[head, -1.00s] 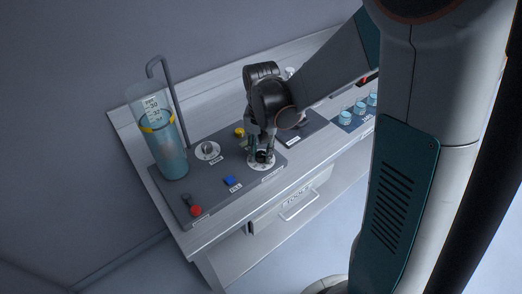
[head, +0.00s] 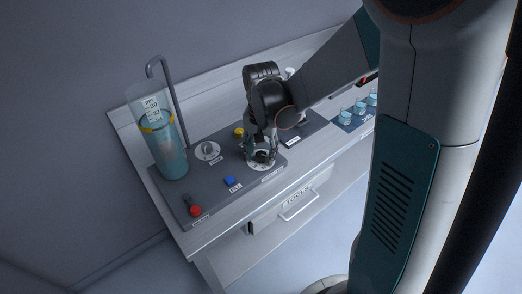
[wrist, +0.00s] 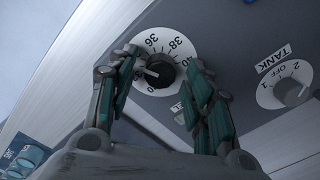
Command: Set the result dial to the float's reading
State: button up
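The result dial (wrist: 182,39) is a white disc with a black knob (wrist: 160,71), numbers including 36, 38 and 40, and a pale pointer mark aimed left in the wrist view. My gripper (wrist: 163,62) is open, with one finger on each side of the knob and visible gaps. In the head view my gripper (head: 260,150) hangs over the dial (head: 262,161) and partly hides it. The yellow float (head: 148,129) sits at the water surface in the clear cylinder (head: 168,155). The scale (head: 153,108) shows 30 and about 32 above the float; its exact reading is too small to tell.
The tank dial (head: 208,150), also in the wrist view (wrist: 284,93), stands beside the cylinder. A blue button (head: 230,181), a red knob (head: 196,210) and a yellow knob (head: 239,132) share the grey panel. Beakers (head: 346,116) stand at right.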

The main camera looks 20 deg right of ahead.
aim_at(261, 154)
notch_tip(261, 154, up, 12)
dwell(0.8)
dwell(0.3)
jog(key=s+r+n+t, duration=0.3)
jog(key=s+n+t, duration=0.4)
jog(key=s, duration=0.8)
jog(key=shift+r, duration=0.2)
dwell(1.3)
